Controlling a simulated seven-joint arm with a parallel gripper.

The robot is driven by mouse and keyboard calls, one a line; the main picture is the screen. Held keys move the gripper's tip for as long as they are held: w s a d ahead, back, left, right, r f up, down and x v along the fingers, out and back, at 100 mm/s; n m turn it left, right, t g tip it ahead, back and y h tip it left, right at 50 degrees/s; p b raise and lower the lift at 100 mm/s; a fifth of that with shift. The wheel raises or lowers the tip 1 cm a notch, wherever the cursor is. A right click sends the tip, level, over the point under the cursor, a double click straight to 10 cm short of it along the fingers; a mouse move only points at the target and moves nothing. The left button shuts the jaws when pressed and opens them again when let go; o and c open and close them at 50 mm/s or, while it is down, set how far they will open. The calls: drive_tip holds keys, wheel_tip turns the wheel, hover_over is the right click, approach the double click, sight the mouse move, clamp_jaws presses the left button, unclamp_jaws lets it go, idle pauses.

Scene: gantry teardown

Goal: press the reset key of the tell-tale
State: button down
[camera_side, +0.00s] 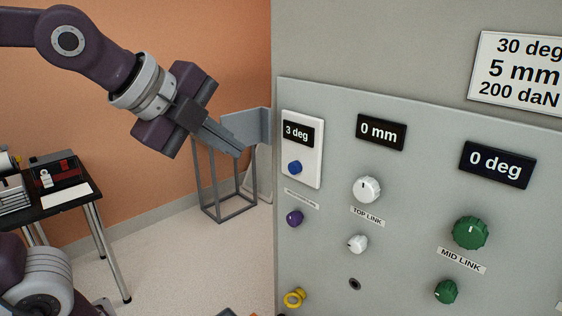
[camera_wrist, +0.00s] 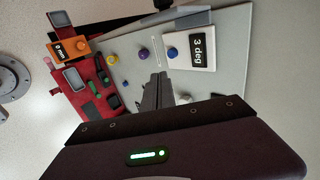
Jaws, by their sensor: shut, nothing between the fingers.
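The tell-tale (camera_side: 314,165) is a white plate on the left edge of the grey panel. Its black display reads 3 deg, and a round blue key (camera_side: 294,167) sits below the display. In the wrist view the tell-tale (camera_wrist: 183,64) is above and right of my fingertips, with its blue key (camera_wrist: 172,53) facing me. My gripper (camera_side: 238,153) is shut and empty, in the air left of the tell-tale and apart from it in the side view. The wrist view also shows my closed fingers (camera_wrist: 158,78), not over the blue key.
The panel (camera_side: 415,190) carries a purple knob (camera_side: 294,218) below the tell-tale, white knobs (camera_side: 367,189), green knobs (camera_side: 470,232) and a yellow part (camera_side: 295,297). Displays read 0 mm and 0 deg. A grey metal stand (camera_side: 225,180) is behind my gripper; a black table (camera_side: 70,200) stands left.

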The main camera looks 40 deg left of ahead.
drive_tip(key=x, duration=0.4)
drive_tip(key=w+r+x, duration=0.1)
drive_tip(key=x, duration=0.7)
drive_tip(key=shift+w+r, duration=0.2)
drive_tip(key=shift+w, duration=0.55)
drive_tip(key=shift+w, duration=1)
approach(294, 162)
drive_tip(key=s+r, duration=0.1)
drive_tip(key=s, duration=0.5)
drive_tip(key=shift+d+r, duration=0.1)
drive_tip(key=shift+r, duration=0.15)
